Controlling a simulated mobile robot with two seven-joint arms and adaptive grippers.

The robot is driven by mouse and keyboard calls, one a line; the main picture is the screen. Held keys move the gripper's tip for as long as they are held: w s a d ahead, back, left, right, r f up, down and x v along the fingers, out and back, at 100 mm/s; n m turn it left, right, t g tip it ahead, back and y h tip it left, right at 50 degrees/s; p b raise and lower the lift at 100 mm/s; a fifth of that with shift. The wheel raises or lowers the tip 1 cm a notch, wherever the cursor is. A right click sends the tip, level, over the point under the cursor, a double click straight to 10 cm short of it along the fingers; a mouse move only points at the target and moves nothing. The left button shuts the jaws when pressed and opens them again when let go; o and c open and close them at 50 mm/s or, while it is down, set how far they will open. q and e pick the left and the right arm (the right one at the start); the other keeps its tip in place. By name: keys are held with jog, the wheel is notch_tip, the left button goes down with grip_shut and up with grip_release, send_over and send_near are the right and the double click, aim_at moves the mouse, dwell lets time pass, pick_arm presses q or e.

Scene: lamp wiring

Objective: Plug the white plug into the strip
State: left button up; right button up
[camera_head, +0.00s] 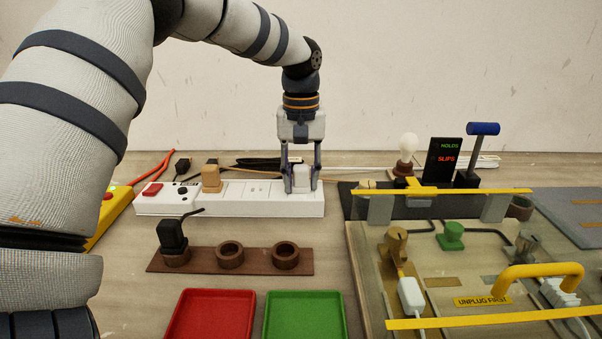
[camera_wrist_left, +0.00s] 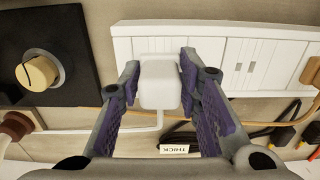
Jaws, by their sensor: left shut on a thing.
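My left gripper (camera_head: 302,187) points down over the right end of the white power strip (camera_head: 255,209). It is shut on the white plug (camera_head: 301,175), with one finger on each side. In the left wrist view the plug (camera_wrist_left: 159,82) sits between the two fingertips (camera_wrist_left: 159,68), with the strip (camera_wrist_left: 240,50) right behind it. The plug covers the outlet at that end, and I cannot tell whether it is seated or just above. A pale cord runs from the plug in the wrist view. My right gripper is not in view.
A tan plug (camera_head: 211,178) stands in the strip. A brown holder (camera_head: 230,262) with a black plug (camera_head: 172,236) lies in front, then a red tray (camera_head: 210,317) and a green tray (camera_head: 305,317). A yellow-barred panel (camera_head: 460,270) and a bulb (camera_head: 408,147) are at right.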

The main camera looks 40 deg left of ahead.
aim_at(301, 166)
pick_arm(q)
jog(key=o, duration=1.2)
jog(key=shift+c, duration=0.2)
notch_tip(301, 166, up, 12)
jog(key=shift+f, duration=0.1)
